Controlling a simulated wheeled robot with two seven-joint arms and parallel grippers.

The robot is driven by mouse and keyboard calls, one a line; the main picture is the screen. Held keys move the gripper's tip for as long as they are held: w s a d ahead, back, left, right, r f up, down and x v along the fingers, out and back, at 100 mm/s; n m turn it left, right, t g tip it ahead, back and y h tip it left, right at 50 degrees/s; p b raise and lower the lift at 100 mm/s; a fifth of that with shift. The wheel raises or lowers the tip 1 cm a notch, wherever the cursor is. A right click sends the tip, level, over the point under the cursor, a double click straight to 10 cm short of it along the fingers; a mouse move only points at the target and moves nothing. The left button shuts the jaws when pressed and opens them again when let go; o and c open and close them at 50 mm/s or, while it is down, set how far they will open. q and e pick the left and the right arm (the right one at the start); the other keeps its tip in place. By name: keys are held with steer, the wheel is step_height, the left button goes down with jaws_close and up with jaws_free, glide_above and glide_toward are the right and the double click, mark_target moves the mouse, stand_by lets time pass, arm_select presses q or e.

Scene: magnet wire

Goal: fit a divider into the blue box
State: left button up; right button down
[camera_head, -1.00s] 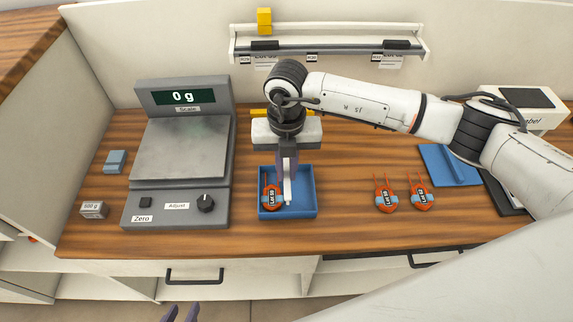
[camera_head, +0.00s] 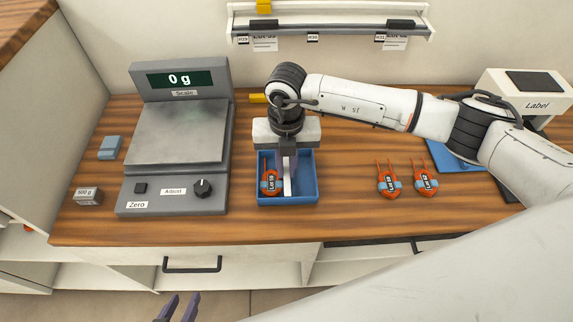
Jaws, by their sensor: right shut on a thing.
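The blue box (camera_head: 314,178) stands open on the wooden bench, right of the scale. An orange wire coil with a dark lot label (camera_head: 270,181) lies in its left part. My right gripper (camera_head: 289,160) is over the box, pointing down, shut on a thin pale divider (camera_head: 287,187). The divider is upright inside the box outline, just right of the coil. Whether its lower edge touches the box floor cannot be told. My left gripper (camera_head: 180,308) is at the bottom edge, in front of the bench, fingers apart and empty.
Two orange coils (camera_head: 388,182) (camera_head: 425,182) lie right of the box. A scale (camera_head: 180,140) reading 0 g stands left, with a 500 g weight (camera_head: 88,196) beside it. A label printer (camera_head: 525,95) stands at the back right. Bench between box and coils is clear.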

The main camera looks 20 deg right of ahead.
stand_by(0.4)
steer(key=c, duration=1.7)
jaws_free()
steer(key=shift+f, duration=0.1)
steer(key=shift+r+p, duration=0.3)
steer(key=shift+r, duration=0.2)
step_height(320, 180, up, 5)
steer(key=p, duration=0.2)
steer(key=shift+p, duration=0.3)
steer(key=shift+r, duration=1.05)
